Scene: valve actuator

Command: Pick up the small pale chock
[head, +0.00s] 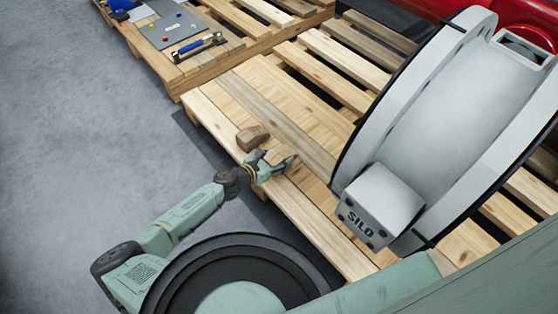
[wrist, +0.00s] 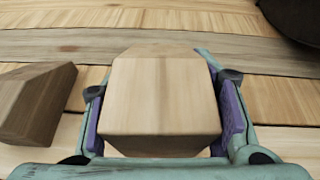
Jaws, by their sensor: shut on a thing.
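The small pale chock (wrist: 160,98) is a light wooden block with bevelled edges. It fills the space between the purple finger pads of my gripper (head: 276,160) in the wrist view. The pads press on its left and right sides. In the head view the pale chock (head: 282,153) shows at the tip of my gripper, over the near edge of the wooden pallet (head: 235,106), partly hidden by the fingers. I cannot tell whether it touches the boards.
A darker brown chock (head: 252,138) lies on the pallet just left of my gripper; it also shows in the wrist view (wrist: 36,102). A large grey flanged body (head: 440,100) with a box marked SILO (head: 376,208) stands to the right. Another pallet (head: 190,75) holds tools.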

